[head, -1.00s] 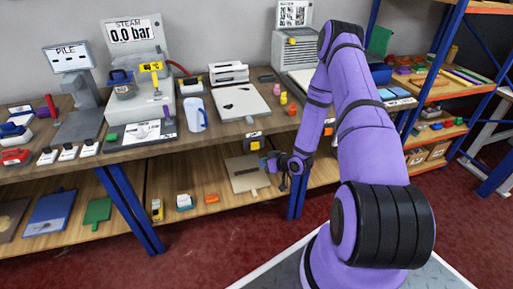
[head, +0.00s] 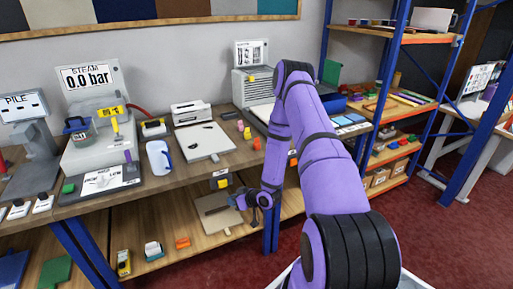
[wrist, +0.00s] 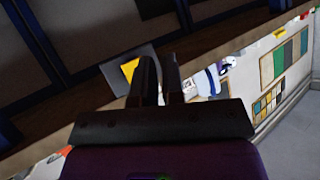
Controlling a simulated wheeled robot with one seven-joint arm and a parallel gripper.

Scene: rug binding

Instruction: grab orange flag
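Small orange pieces show in the head view, and I cannot tell which is the orange flag. One orange piece (head: 257,143) stands on the worktop near the front edge, in line with a pink and a yellow piece (head: 247,132). Another orange piece (head: 293,161) shows partly behind my arm. An orange block (head: 183,243) lies on the lower shelf. My gripper (head: 243,201) is below the worktop edge, in front of the lower shelf and apart from these pieces. In the wrist view its two fingers (wrist: 159,66) stand a little apart with nothing between them.
The worktop (head: 205,172) has a steam unit (head: 90,95), a blue-white jug (head: 159,158) and a pale plate (head: 206,142). A brown board (head: 217,212) lies on the lower shelf beside my gripper. Blue-orange shelving (head: 395,75) stands at right. Red floor in front is clear.

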